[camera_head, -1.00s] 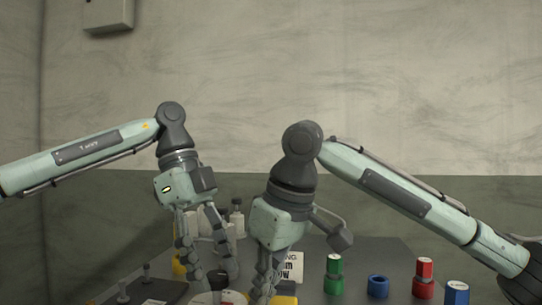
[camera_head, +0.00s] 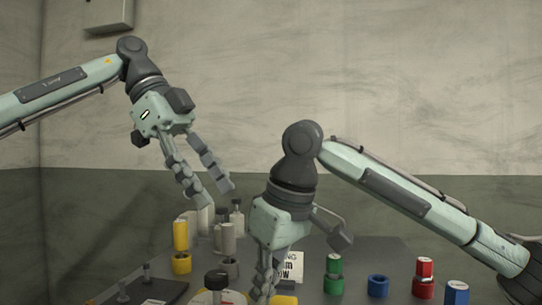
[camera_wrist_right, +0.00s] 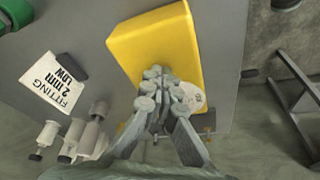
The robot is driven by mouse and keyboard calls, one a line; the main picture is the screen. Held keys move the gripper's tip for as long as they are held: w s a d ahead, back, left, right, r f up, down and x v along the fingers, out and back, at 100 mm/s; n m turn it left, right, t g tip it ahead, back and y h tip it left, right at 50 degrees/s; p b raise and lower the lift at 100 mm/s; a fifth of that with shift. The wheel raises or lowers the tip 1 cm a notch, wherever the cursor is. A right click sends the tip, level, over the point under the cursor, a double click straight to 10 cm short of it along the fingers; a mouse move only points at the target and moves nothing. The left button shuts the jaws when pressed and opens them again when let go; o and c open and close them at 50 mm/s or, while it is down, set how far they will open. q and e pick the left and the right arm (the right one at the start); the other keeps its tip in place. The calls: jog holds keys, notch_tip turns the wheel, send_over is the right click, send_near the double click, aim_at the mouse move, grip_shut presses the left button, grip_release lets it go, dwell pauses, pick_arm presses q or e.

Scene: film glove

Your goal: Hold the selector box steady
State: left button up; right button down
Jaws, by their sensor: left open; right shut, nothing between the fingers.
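The yellow box, which I take as the selector box, shows in the right wrist view (camera_wrist_right: 155,42). Only a strip of it shows at the bottom of the head view (camera_head: 285,300). A pale round dial (camera_wrist_right: 192,97) lies by its near end, partly hidden by my fingers; in the head view it carries a dark knob (camera_head: 217,280). My right gripper (camera_head: 263,292) is shut and empty, its fingertips over the box's near edge in the wrist view (camera_wrist_right: 160,88); whether they touch it I cannot tell. My left gripper (camera_head: 208,197) is open and empty, raised above the table's left part.
A printed card (camera_head: 290,268) stands behind the right gripper. Green (camera_head: 333,274), blue (camera_head: 377,286) and red (camera_head: 423,277) pieces stand to the right. A yellow cylinder (camera_head: 181,236) and grey bottles (camera_head: 227,238) stand below the left gripper. A dark tray (camera_head: 150,292) lies at the front left.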

jog(key=shift+f, duration=0.35)
pick_arm(q)
jog(key=d+r+m+h, duration=0.1)
jog(key=d+r+h, duration=0.3)
jog(key=r, duration=0.5)
jog(key=d+r+m+h, duration=0.2)
jog(key=d+r+h, duration=0.3)
jog(key=r+h, duration=0.4)
jog(key=shift+s+d+r+m, duration=0.15)
jog(key=shift+s+r+m, duration=0.15)
jog(key=shift+r, duration=0.15)
pick_arm(e)
jog(key=shift+w+r, duration=0.1)
jog(key=shift+r, duration=2.65)
pick_arm(q)
jog(key=shift+w, duration=0.1)
pick_arm(e)
jog(key=shift+r, duration=0.1)
jog(key=shift+r, duration=1.4)
